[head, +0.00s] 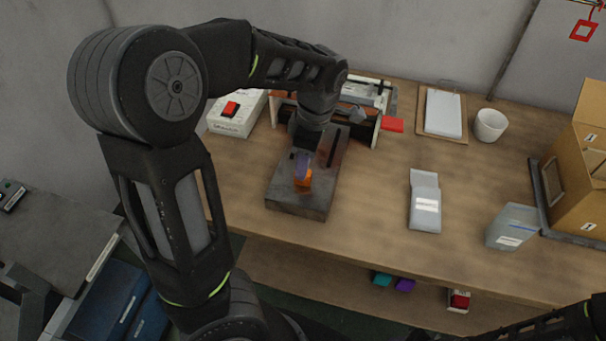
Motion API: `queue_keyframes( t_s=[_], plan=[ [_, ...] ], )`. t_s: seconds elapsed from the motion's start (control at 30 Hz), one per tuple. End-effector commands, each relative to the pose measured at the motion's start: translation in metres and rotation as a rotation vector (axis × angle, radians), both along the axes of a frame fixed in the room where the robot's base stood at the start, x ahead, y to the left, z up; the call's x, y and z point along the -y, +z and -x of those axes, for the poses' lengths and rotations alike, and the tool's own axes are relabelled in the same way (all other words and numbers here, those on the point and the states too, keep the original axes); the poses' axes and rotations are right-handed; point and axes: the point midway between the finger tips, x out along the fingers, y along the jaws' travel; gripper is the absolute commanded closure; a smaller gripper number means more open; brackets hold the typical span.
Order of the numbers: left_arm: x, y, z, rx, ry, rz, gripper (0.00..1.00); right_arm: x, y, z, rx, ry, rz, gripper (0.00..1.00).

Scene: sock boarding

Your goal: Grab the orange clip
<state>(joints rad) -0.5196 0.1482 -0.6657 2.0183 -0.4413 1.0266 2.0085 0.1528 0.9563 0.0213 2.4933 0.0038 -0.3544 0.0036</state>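The orange clip (303,180) is small and sits on a dark grey slab (297,205) on the wooden table, left of the middle in the head view. A purple piece (302,161) shows directly behind it or on top of it; I cannot tell which. My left gripper (306,152) hangs from above over the slab, close to the clip. Its fingers are dark and small against the slab, so I cannot tell whether they are apart or touch the clip. My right arm shows only at the lower right edge; its gripper is out of view.
A frame-like device (362,128) stands behind the slab, beside a white box with a red switch (231,112). A clipboard (443,112), a white cup (490,124), grey packets (424,205) and a cardboard box (577,170) stand to the right. Bare table lies between slab and packets.

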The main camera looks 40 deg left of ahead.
Motion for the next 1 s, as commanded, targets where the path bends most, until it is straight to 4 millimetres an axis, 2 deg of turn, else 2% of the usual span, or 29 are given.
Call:
queue_keyframes(
  t_s=[0.27,0.6,1.0],
  plan=[
    [-0.001,-0.005,0.000,-0.003,0.000,-0.001,0.55,0.000,0.001,0.000,0.000,0.000,0.000,0.64],
    [-0.007,-0.049,0.001,-0.004,0.002,0.001,0.55,0.000,0.005,0.001,-0.002,-0.001,0.002,0.64],
    [-0.007,-0.052,0.000,0.000,0.001,0.001,0.55,0.000,0.004,0.001,-0.003,0.000,0.002,0.64]
  ],
)
